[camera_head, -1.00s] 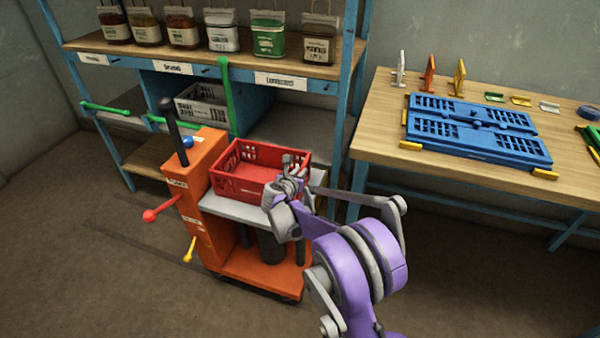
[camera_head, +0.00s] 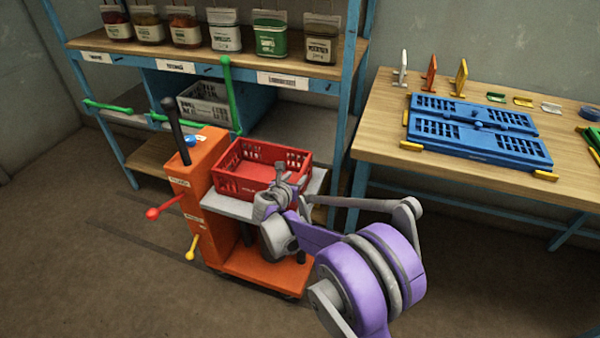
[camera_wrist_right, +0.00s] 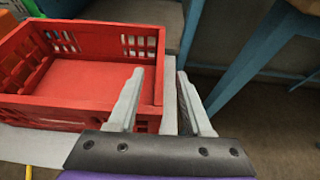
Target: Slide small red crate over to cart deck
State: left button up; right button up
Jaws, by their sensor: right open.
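The small red crate (camera_head: 258,172) is empty and sits upright on the grey deck (camera_head: 232,207) of the orange cart (camera_head: 205,185). My right gripper (camera_head: 284,170) is at the crate's near right corner in the head view. In the right wrist view the crate (camera_wrist_right: 85,80) lies to the left, and the open fingers (camera_wrist_right: 160,95) are at its right end. My left gripper is not in view.
A grey crate (camera_head: 205,105) sits in the blue shelf rack behind the cart. A workbench (camera_head: 385,125) with blue folded crates (camera_head: 475,130) stands at the right. A green bar (camera_head: 228,90) rises behind the cart. Floor to the left is clear.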

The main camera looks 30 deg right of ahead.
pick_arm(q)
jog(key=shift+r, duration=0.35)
pick_arm(e)
jog(key=v, duration=0.4)
jog(key=shift+a, duration=0.15)
jog(key=shift+s, duration=0.1)
jog(key=s+a+f+m+g+y, duration=0.1)
jog(key=s+a+m+y, duration=0.2)
jog(key=s+a+m, duration=0.6)
jog(key=s+a+f+m+g+y, duration=0.1)
jog(key=s+a+f+m+y, duration=0.2)
jog(key=s+m, duration=0.7)
jog(key=s+a+m+g+y, duration=0.2)
jog(key=s+a+m+y, duration=0.3)
jog(key=s, duration=0.9)
pick_arm(q)
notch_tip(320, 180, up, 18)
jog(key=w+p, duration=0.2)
jog(key=p, duration=1.5)
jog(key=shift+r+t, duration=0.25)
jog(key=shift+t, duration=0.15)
pick_arm(e)
notch_tip(320, 180, up, 18)
jog(key=w+a+m+t, duration=0.1)
jog(key=shift+w+r+m, duration=0.2)
jog(key=shift+w+m, duration=0.05)
jog(key=shift+m, duration=0.05)
